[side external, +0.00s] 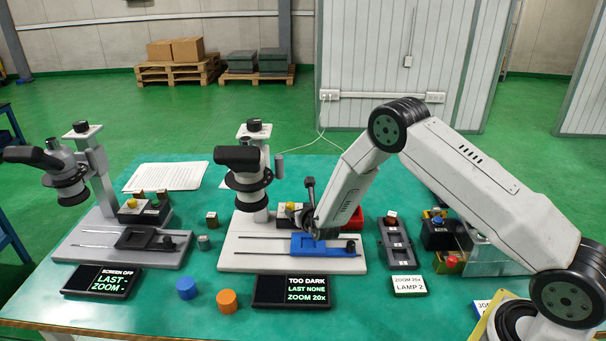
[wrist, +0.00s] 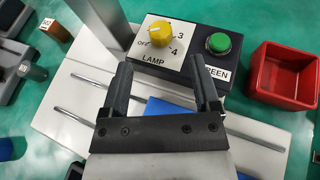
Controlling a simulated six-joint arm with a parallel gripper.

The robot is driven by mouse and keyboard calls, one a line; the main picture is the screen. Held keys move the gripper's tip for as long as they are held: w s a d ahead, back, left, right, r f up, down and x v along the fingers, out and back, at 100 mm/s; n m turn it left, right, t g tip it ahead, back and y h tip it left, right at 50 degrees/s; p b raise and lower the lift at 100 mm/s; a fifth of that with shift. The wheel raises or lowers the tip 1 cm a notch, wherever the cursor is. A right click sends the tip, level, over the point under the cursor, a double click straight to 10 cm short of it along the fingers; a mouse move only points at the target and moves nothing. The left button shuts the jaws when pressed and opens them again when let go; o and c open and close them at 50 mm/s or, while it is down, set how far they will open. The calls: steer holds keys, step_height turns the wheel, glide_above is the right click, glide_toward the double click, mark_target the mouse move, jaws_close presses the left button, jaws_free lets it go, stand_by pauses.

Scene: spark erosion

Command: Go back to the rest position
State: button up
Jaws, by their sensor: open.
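My gripper (wrist: 165,85) is open and empty in the wrist view, its two dark fingers apart in front of the lamp control box (wrist: 187,65). The box has a yellow knob (wrist: 161,32) marked OFF, 3 and 4, and a green button (wrist: 218,42). I cannot tell the knob's exact setting. In the side view my arm reaches down from the right to the middle microscope (side external: 250,185). My gripper there is low, over the blue slide holder (side external: 335,246), partly hidden. The middle display (side external: 290,291) reads TOO DARK, LAST NONE, ZOOM 20x.
A red bin (wrist: 285,77) stands right of the box. A second microscope (side external: 90,180) stands at left; its display (side external: 100,281) reads SCREEN OFF. Blue (side external: 186,288) and orange (side external: 227,301) cylinders stand at the front. A card (side external: 408,285) reads ZOOM 20x, LAMP 2.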

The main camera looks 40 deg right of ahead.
steer(key=shift+r, duration=0.1)
steer(key=s+d+r+m+g+h, duration=0.1)
steer(key=s+d+r+m+g, duration=0.1)
steer(key=s+r+m+g, duration=0.35)
steer(key=s+d+r+m+g+h, duration=0.2)
steer(key=s+m+g, duration=0.1)
steer(key=s+m, duration=0.6)
steer(key=s+a+r+m+y, duration=0.3)
steer(key=s+a+m, duration=0.3)
steer(key=s+m, duration=0.2)
steer(key=s+a+r+m+g+y, duration=0.1)
steer(key=s+a+r+m+y, duration=0.2)
steer(key=s+m, duration=0.6)
steer(key=a+y, duration=0.2)
steer(key=shift+a, duration=0.4)
